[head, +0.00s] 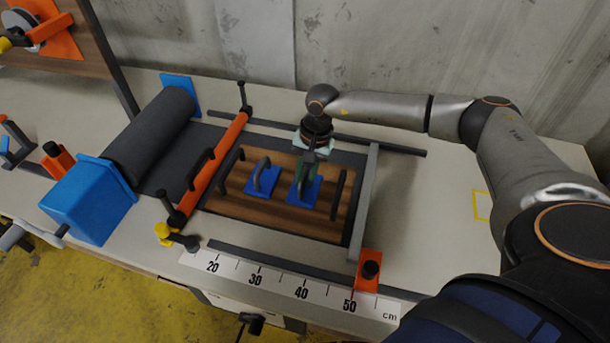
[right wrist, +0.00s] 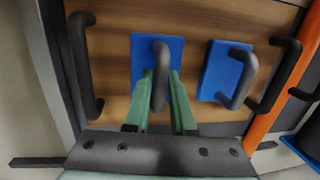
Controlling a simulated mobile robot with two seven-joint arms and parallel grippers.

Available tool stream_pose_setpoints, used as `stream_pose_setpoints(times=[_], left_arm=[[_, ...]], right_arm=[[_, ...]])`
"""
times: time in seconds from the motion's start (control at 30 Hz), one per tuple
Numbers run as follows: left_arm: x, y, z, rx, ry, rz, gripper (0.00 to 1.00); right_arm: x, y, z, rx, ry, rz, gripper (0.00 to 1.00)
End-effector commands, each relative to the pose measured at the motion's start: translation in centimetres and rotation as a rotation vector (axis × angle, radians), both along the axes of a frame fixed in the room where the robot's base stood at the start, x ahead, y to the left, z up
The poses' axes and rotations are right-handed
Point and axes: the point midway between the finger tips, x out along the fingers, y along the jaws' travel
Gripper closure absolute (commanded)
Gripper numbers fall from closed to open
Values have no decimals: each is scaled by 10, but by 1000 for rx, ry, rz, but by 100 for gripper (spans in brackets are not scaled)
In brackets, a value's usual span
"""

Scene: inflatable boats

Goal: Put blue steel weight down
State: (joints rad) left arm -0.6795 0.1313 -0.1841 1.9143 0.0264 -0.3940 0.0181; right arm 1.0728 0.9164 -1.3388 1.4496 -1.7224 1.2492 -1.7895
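The blue steel weight (head: 296,196) is a flat blue plate with a dark arched handle, at the right part of the wooden board (head: 262,213). My right gripper (head: 306,172) is above it, pointing down. In the right wrist view its green fingers (right wrist: 160,80) stand on both sides of the handle and appear closed on it, over the blue plate (right wrist: 142,50). The plate is on or just above the board; I cannot tell whether there is a gap. A second blue weight (head: 257,186) with a handle lies to its left, also in the wrist view (right wrist: 212,72). My left gripper is not in view.
Dark handles (head: 339,194) stand at the board's ends. An orange bar (head: 213,165) borders it on the left and a grey bar (head: 363,200) on the right. A dark roll (head: 152,135) and a blue block (head: 88,204) are farther left. A ruler (head: 290,284) lies in front.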

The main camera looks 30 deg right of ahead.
Motion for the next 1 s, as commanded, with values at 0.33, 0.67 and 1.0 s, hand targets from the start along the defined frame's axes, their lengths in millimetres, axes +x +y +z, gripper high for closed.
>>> stream_pose_setpoints(times=[0.33,0.67,1.0], left_arm=[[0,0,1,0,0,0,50],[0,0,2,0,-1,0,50],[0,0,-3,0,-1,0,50]], right_arm=[[0,0,0,1,1,0,50],[0,-3,19,1,-3,0,50],[-3,-14,90,1,-3,1,50]])
